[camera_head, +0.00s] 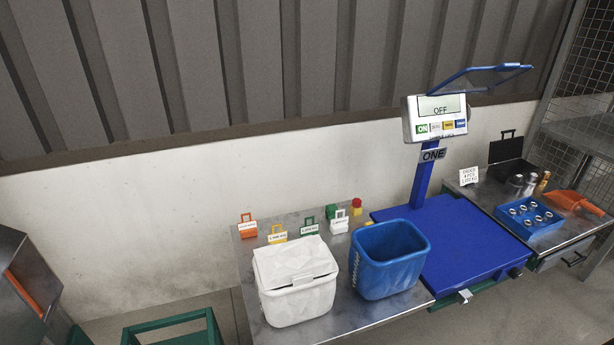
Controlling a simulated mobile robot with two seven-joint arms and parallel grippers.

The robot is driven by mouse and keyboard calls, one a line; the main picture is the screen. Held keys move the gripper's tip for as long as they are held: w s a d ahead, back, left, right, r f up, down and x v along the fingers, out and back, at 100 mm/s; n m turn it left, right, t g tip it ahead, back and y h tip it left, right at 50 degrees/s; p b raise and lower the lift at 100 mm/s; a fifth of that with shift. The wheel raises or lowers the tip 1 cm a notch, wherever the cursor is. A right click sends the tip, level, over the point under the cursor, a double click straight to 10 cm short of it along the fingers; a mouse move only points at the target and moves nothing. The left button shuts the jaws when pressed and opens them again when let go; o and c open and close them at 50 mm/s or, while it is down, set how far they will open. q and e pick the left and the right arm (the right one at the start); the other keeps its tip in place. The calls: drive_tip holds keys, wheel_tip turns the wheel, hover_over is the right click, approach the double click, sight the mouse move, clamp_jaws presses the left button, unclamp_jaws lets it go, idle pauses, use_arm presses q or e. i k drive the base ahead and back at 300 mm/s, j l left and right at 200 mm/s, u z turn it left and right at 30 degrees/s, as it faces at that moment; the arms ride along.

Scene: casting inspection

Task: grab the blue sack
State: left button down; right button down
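A blue open-topped container (387,262) with creased-looking sides stands upright on the metal table, in the middle of the head view. It looks more like a bin than a sack, and I see no other blue thing shaped like a sack. Its inside looks dark blue, and I cannot tell whether anything lies in it. Neither of my grippers shows in this view.
A white lidded container (296,287) stands close left of the blue one. The blue scale platform (470,240) is right of it. Small labelled handled blocks (278,234) line the table's back. A blue tray (529,217) and an orange scoop (574,202) lie at right.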

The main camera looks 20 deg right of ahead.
sight(386, 258)
drive_tip(key=i+l, duration=0.2)
drive_tip(key=i, duration=0.2)
drive_tip(key=i+l, duration=0.25)
drive_tip(key=i, duration=0.2)
drive_tip(key=z, duration=1.1)
